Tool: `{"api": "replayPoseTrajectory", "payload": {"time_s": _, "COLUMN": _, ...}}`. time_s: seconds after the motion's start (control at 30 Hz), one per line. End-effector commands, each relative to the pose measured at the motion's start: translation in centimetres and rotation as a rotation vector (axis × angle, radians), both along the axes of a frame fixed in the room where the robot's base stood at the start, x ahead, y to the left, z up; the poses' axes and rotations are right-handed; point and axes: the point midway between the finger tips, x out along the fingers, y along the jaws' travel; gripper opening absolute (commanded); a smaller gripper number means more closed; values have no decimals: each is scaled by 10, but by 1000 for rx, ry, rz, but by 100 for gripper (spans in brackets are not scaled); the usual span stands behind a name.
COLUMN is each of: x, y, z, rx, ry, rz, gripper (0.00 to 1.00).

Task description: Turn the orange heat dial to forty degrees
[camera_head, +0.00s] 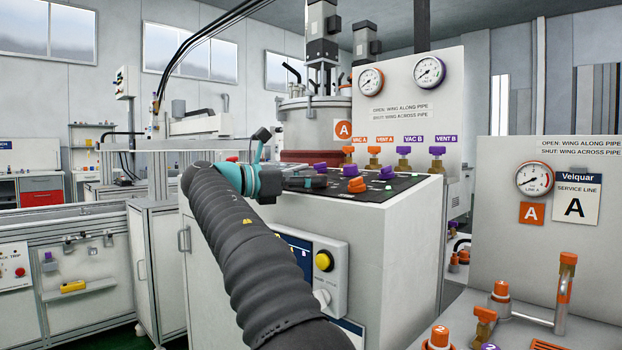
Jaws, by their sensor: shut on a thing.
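My gripper (308,181) reaches in from the left over the black control panel (400,194) on top of the white cabinet. Its dark fingers are low at the panel's left part, shut on a dial there. The fingers hide that dial, so its colour and pointer setting cannot be read. An orange knob (357,187) stands on the panel to the right of my fingers, apart from them. Purple knobs (350,171) sit in the row behind. The scale marks are too small to read.
Orange and purple valves (374,157) line the back of the panel under two gauges (429,71). A metal vessel (315,122) stands behind. A yellow button (323,261) is on the cabinet front. A service panel (520,225) with valves stands at the right.

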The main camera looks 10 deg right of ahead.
Motion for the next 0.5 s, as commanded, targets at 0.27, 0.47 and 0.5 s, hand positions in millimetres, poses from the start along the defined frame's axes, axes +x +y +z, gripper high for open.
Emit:
{"api": "replayPoseTrajectory", "payload": {"time_s": 0.27, "x": 1, "y": 0, "z": 0, "rx": 3, "ry": -5, "rz": -37, "gripper": 4}}
{"api": "replayPoseTrajectory", "payload": {"time_s": 0.47, "x": 1, "y": 0, "z": 1, "rx": 4, "ry": -6, "rz": -40, "gripper": 4}}
{"api": "replayPoseTrajectory", "payload": {"time_s": 0.5, "x": 1, "y": 0, "z": 1, "rx": 4, "ry": -6, "rz": -40, "gripper": 4}}
